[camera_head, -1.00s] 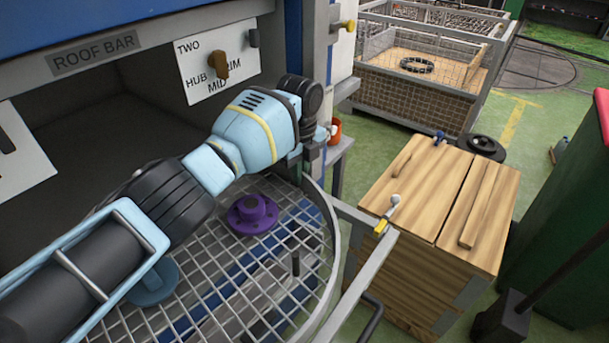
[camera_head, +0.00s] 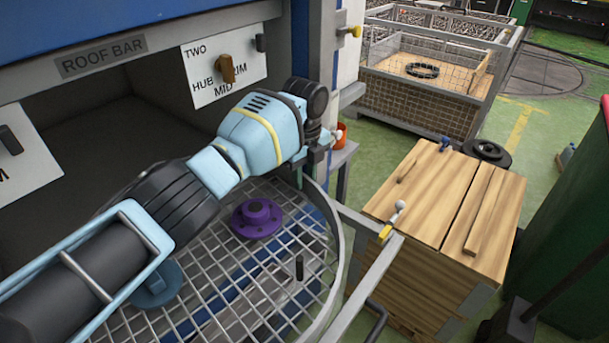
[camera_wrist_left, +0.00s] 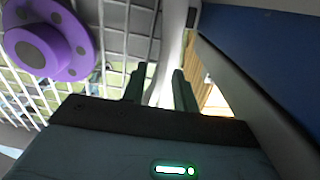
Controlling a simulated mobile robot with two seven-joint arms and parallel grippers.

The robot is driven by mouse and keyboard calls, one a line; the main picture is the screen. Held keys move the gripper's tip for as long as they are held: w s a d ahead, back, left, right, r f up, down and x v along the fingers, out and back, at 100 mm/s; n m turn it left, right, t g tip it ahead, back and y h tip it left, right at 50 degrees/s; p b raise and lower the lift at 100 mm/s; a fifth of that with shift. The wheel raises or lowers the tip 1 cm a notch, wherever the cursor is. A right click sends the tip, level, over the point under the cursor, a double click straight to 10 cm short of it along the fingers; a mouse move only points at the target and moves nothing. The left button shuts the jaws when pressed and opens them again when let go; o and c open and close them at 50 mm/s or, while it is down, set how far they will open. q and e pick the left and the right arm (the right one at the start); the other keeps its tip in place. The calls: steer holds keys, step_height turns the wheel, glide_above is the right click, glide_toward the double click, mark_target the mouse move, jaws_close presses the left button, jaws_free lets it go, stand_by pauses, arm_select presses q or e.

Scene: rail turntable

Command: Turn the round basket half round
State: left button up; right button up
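The round basket (camera_head: 337,262) is a grey wire-mesh disc with a raised flat rim, set in front of a dark cabinet opening. A purple flanged hub (camera_head: 257,218) and a blue hub (camera_head: 155,287) lie on its mesh, and a short dark peg (camera_head: 299,267) stands near the front right. My left gripper (camera_head: 328,150) is at the rim's far right side, its fingers small and partly hidden in the head view. In the left wrist view its two dark fingers (camera_wrist_left: 158,85) stand apart, with the pale rim (camera_wrist_left: 172,45) running between them. My right gripper is not in view.
A grey bar frame (camera_head: 375,240) juts out right of the basket. A wooden crate (camera_head: 430,195) with a loose-looking handle on top stands beyond it. A cabinet wall post (camera_head: 300,40) rises close behind the gripper. A mesh cage (camera_head: 430,85) stands farther back on green floor.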

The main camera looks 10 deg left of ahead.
arm_select(q)
step_height(320, 180, up, 8)
steer(key=shift+f, duration=0.25)
stand_by(0.5)
